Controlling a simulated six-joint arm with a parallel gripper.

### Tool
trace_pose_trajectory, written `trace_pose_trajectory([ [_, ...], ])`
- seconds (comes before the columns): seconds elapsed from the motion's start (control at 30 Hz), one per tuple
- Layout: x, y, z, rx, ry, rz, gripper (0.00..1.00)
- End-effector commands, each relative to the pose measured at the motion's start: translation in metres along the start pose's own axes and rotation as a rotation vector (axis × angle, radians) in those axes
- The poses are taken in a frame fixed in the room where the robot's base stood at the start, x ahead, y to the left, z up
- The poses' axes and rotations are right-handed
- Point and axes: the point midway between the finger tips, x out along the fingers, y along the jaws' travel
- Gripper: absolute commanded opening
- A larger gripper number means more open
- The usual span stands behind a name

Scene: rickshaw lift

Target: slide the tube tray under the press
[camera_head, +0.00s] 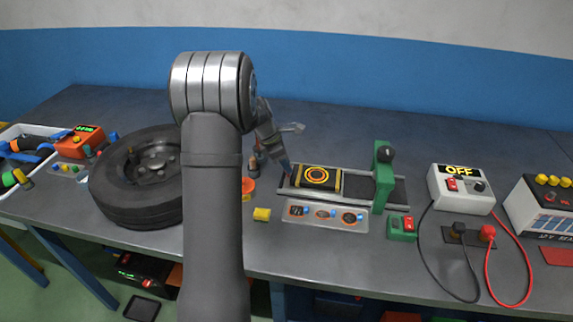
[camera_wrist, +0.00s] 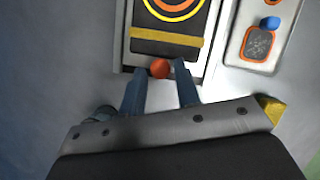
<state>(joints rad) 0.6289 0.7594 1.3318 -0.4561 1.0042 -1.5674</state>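The tube tray (camera_head: 317,179) is black with an orange and yellow ring and yellow bands. It sits on a pale rail track (camera_head: 352,188), left of the green press (camera_head: 384,178), and is apart from it. In the wrist view the tray (camera_wrist: 167,45) has an orange-red knob (camera_wrist: 160,69) at its near end. My gripper (camera_head: 287,171) is low at the track's left end. In the wrist view its two blue fingers stand on either side of the knob, with small gaps showing. The knob is hidden in the head view.
A picture panel (camera_head: 326,215) lies in front of the track. A yellow block (camera_head: 262,214) and an orange piece (camera_head: 248,187) lie left of it. A green switch box (camera_head: 402,229) and a grey OFF box (camera_head: 461,190) stand right.

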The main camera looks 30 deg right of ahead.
Motion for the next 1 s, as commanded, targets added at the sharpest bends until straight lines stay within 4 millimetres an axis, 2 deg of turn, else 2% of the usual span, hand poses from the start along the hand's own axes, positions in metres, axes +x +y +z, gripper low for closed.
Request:
trace_pose_trajectory([
  [0.13,0.009,0.000,0.000,0.000,0.000,0.000,0.30],
  [0.4,0.010,0.000,0.000,0.000,0.000,0.000,0.30],
  [0.57,0.010,0.000,0.000,0.000,0.000,0.001,0.00],
  [0.83,0.011,-0.002,0.004,0.000,0.000,0.000,0.00],
  [1.0,0.019,-0.011,0.024,0.004,-0.001,0.000,0.00],
])
